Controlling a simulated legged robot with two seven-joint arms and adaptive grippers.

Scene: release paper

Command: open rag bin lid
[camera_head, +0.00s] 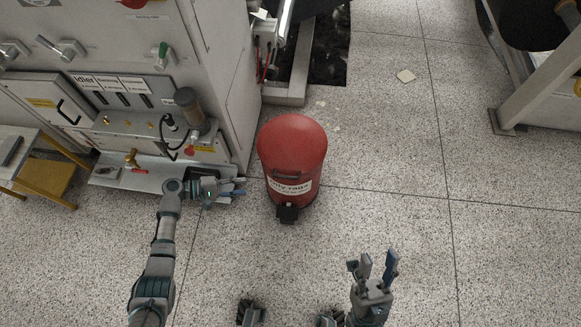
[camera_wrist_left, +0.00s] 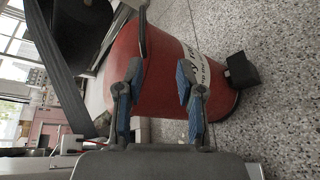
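The red rag bin (camera_head: 296,152) stands upright on the floor near the middle of the head view, with its round lid (camera_head: 292,138) shut. It has a dark handle (camera_head: 288,175) on its front, a white label and a black pedal (camera_head: 288,214) at its foot. My left gripper (camera_head: 240,187) is open and empty, to the left of the bin and apart from it. In the left wrist view the bin (camera_wrist_left: 160,80) lies sideways in the picture, beyond the two spread blue-padded fingers (camera_wrist_left: 157,92). My right gripper (camera_head: 377,265) is open and empty, low and right of the bin.
A grey machine panel (camera_head: 130,95) with knobs and a ledge stands at the left, close to my left arm. A yellow-brown wooden stool (camera_head: 48,185) is at the far left. A metal frame (camera_head: 535,85) stands at the upper right. The floor right of the bin is clear.

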